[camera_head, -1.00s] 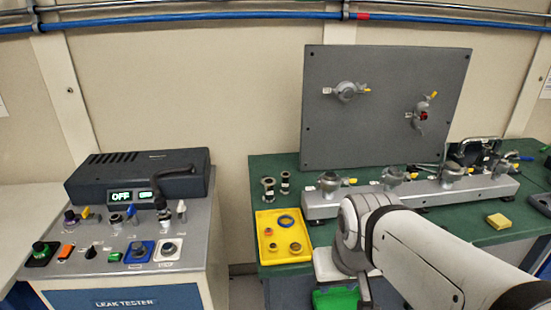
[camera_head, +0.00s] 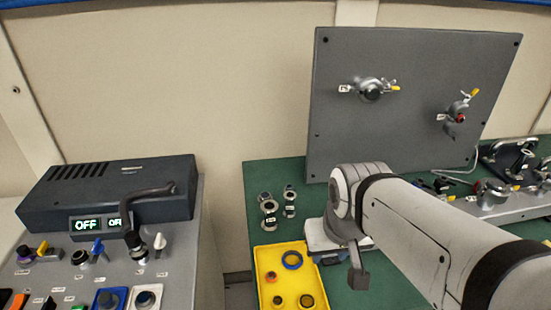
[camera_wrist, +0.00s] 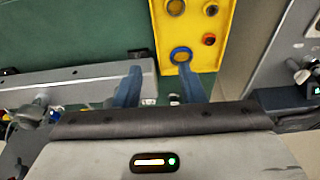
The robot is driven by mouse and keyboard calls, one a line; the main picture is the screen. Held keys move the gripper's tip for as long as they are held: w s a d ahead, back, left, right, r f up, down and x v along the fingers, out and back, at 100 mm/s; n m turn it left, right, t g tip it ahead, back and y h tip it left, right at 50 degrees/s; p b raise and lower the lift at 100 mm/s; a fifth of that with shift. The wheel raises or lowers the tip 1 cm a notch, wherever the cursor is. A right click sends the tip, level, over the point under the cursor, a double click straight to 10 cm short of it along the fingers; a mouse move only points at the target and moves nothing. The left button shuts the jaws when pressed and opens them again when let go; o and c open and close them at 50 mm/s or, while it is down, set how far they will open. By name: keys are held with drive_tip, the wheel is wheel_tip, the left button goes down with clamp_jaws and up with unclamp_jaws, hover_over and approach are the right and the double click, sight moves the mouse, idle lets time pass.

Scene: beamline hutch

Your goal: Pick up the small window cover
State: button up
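I cannot tell for sure which part is the small window cover. A yellow tray (camera_head: 270,262) holds a blue ring (camera_head: 292,260), a brownish ring-shaped part (camera_head: 306,300) and a smaller round part (camera_head: 278,300). In the head view my gripper (camera_head: 357,268) is just right of the tray, over the green bench.
Flanged metal fittings (camera_head: 268,208) stand behind the tray. A grey upright panel (camera_head: 405,110) with clamps is behind my arm. A grey rail with fittings (camera_head: 500,195) is at right. The leak tester (camera_head: 110,205) stands left, across a gap from the bench.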

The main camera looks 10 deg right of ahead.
drive_tip(key=shift+o, duration=0.4)
drive_tip(key=shift+a, duration=0.2)
drive_tip(key=shift+o, duration=0.9)
drive_tip(key=shift+w+a, duration=0.1)
drive_tip(key=shift+w, duration=0.1)
drive_tip(key=shift+o, duration=1.4)
drive_tip(key=w+n, duration=0.1)
drive_tip(key=w, duration=0.5)
drive_tip(key=shift+w+d+r, duration=0.25)
drive_tip(key=shift+w+r, duration=0.05)
drive_tip(key=shift+r, duration=0.05)
drive_tip(key=n+t+y+b, duration=0.1)
drive_tip(key=n, duration=0.1)
approach(289, 186)
drive_tip(key=shift+p+x, duration=0.65)
drive_tip(key=shift+x, duration=3.6)
